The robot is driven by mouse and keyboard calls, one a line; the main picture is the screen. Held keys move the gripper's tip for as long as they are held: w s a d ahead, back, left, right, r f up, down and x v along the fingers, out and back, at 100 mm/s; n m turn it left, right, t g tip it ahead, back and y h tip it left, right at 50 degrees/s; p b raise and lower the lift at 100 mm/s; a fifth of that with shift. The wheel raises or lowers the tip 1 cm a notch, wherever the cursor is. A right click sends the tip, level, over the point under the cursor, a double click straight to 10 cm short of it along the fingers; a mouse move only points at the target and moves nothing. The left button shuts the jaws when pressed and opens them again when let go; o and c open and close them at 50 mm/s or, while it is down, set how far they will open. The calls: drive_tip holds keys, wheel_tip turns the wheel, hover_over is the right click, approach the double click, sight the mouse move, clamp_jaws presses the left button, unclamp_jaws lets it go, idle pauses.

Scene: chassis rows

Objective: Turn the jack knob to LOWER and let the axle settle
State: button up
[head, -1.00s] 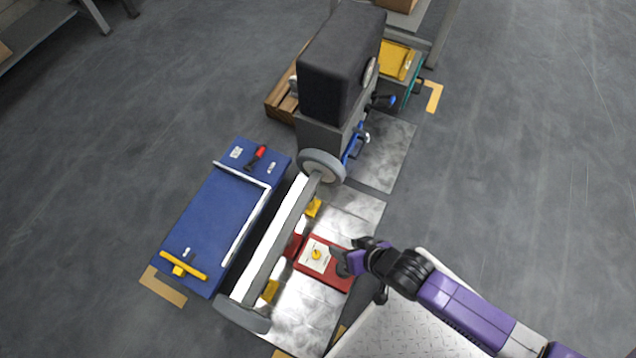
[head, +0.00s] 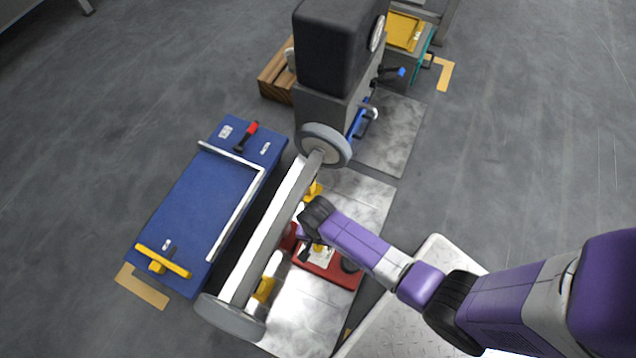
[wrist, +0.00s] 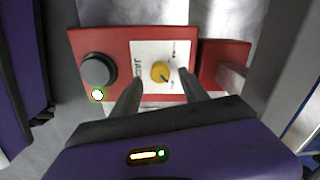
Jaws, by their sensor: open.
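The red jack box (head: 342,272) sits on metal floor plates beside the axle (head: 268,232). In the wrist view the jack box (wrist: 83,45) has a white label plate (wrist: 145,50) with a round yellow knob (wrist: 160,72). A dark mark on the knob points toward the lower right of that view; the small lettering is not legible. My gripper (wrist: 160,80) is open, its fingers either side of the knob as seen from the wrist; contact cannot be told. In the head view my gripper (head: 308,246) is over the box and partly hides it. The axle has a wheel at each end.
A black button (wrist: 98,69) and a lit lamp (wrist: 97,95) are on the box. Yellow supports (head: 263,290) stand by the axle. A blue case (head: 195,205) lies left, a dark grey machine (head: 340,50) stands behind. Open floor lies at right.

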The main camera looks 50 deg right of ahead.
sight(318, 246)
drive_tip(key=shift+f+b, duration=0.7)
drive_tip(key=shift+f, duration=1.05)
clamp_jaws()
